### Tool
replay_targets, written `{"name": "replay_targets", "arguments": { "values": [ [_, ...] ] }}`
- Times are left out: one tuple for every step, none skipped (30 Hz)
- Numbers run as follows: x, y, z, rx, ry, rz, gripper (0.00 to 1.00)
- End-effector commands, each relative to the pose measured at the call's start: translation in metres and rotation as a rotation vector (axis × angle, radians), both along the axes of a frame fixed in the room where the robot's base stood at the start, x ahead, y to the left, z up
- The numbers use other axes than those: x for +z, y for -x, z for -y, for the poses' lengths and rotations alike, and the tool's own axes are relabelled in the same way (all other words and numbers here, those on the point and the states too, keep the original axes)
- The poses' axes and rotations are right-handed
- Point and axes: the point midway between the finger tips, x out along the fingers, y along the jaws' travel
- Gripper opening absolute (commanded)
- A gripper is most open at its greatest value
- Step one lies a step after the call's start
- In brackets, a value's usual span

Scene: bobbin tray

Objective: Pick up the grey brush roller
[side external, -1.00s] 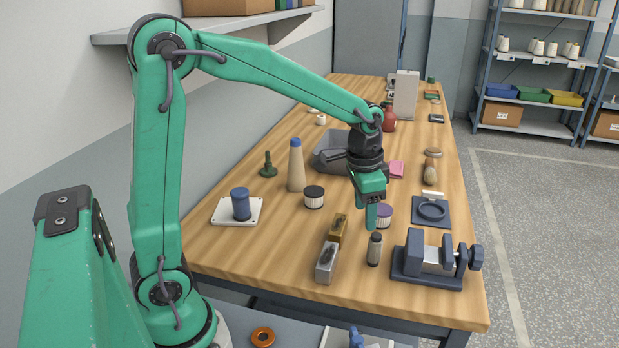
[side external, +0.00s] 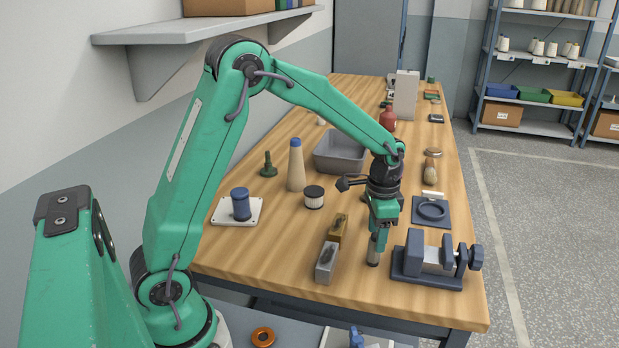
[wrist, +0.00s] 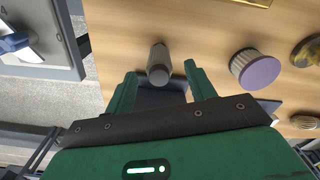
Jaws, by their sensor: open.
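The grey brush roller (side external: 373,257) is a small upright grey cylinder on the wooden bench near its front right. My gripper (side external: 381,230) is right above it, pointing down, and hides its upper part in the side view. In the wrist view the roller (wrist: 159,60) shows between the two green fingers, with its round end toward my gripper (wrist: 160,72). Gaps show on both sides of it there, so the fingers are apart and do not appear to touch it.
A dark vise (side external: 430,262) stands close on the right. Metal and brass blocks (side external: 326,263) lie close on the left. A purple-capped roller (wrist: 258,70) is near in the wrist view. A black-capped roller (side external: 314,198) and a grey bin (side external: 340,153) are farther back.

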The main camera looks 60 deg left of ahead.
Motion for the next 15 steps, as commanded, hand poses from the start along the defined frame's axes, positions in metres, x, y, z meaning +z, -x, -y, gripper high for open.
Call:
{"name": "replay_targets", "arguments": {
  "values": [
    [-0.003, 0.001, 0.0, 0.0, 0.0, -0.002, 0.55],
    [-0.004, 0.001, 0.0, 0.0, 0.0, -0.001, 0.55],
    [-0.005, 0.0, 0.0, 0.0, 0.0, -0.001, 0.55],
    [-0.006, 0.0, 0.0, 0.0, 0.0, 0.0, 0.55],
    [-0.006, 0.0, 0.0, 0.0, 0.0, 0.0, 0.55],
    [-0.006, 0.0, 0.0, 0.0, 0.0, 0.0, 0.55],
    [-0.006, 0.0, 0.0, 0.0, 0.0, 0.0, 0.55],
    [-0.006, 0.0, 0.0, 0.0, 0.0, 0.0, 0.55],
    [-0.007, 0.0, 0.0, 0.0, 0.0, 0.0, 0.55],
    [-0.009, 0.0, 0.0, 0.0, 0.0, 0.0, 0.55],
    [-0.01, 0.001, 0.0, 0.0, 0.0, -0.001, 0.55],
    [-0.013, 0.001, 0.0, 0.0, 0.0, -0.002, 0.55],
    [-0.016, 0.001, 0.0, 0.0, 0.0, -0.003, 0.55],
    [-0.019, 0.001, 0.0, 0.0, 0.0, -0.003, 0.55],
    [-0.023, 0.001, 0.0, 0.0, 0.0, -0.002, 0.55]
  ]
}}
